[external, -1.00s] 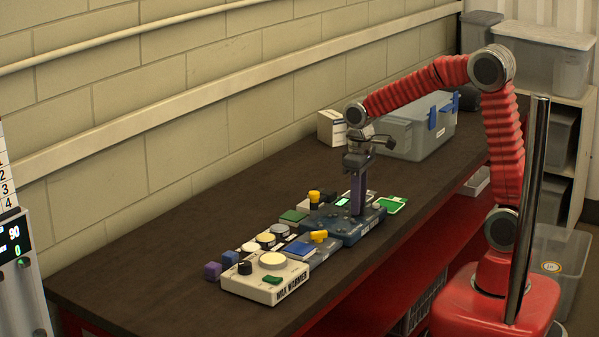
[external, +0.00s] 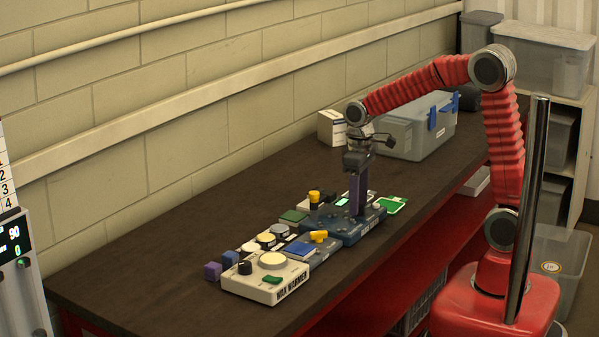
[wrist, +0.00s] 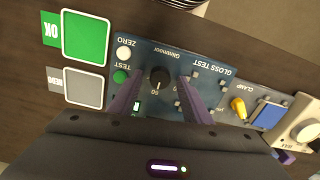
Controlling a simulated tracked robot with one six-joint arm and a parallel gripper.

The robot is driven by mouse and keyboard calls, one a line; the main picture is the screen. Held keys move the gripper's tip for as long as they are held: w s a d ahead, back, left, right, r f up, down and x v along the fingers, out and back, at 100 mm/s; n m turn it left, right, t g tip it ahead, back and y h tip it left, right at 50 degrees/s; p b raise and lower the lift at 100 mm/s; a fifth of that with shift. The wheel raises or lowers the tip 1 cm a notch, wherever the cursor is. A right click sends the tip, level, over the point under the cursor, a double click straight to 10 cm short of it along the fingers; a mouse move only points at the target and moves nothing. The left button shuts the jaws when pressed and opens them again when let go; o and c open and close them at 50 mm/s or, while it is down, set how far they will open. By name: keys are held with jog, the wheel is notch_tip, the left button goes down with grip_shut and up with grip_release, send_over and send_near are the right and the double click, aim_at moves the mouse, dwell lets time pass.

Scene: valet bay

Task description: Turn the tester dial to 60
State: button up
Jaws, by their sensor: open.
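The tester (wrist: 215,72) is a dark blue box with printed labels, including "GLOSS TEST"; it also lies on the bench in the external view (external: 350,233). Its black dial (wrist: 160,77) is a round knob with a light pointer mark; "60" is printed beside it. I cannot tell the dial's exact setting. My gripper (wrist: 160,82) has two purple fingers, open, one on each side of the dial and apart from it. In the external view my gripper (external: 359,205) points straight down over the tester, and the dial is hidden there.
White and green buttons sit left of the dial in the wrist view. Green (wrist: 85,38) and grey (wrist: 84,87) pads lie beyond them. A yellow-knobbed clamp unit (external: 318,237) and a wax warmer (external: 265,281) stand close by.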

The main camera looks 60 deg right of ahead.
notch_tip(320, 180, up, 13)
jog(key=shift+r, duration=0.15)
dwell(0.4)
jog(key=shift+w, duration=0.15)
jog(key=s+f+t, duration=0.1)
jog(key=s+t, duration=0.1)
jog(key=s, duration=0.6)
jog(key=s+f+m+t, duration=0.1)
jog(key=s+f+t, duration=0.1)
jog(key=s, duration=0.7)
jog(key=shift+s+a+t, duration=0.2)
jog(key=shift+s+t, duration=0.05)
jog(key=shift+t, duration=0.55)
jog(key=shift+c, duration=0.4)
dwell(2.2)
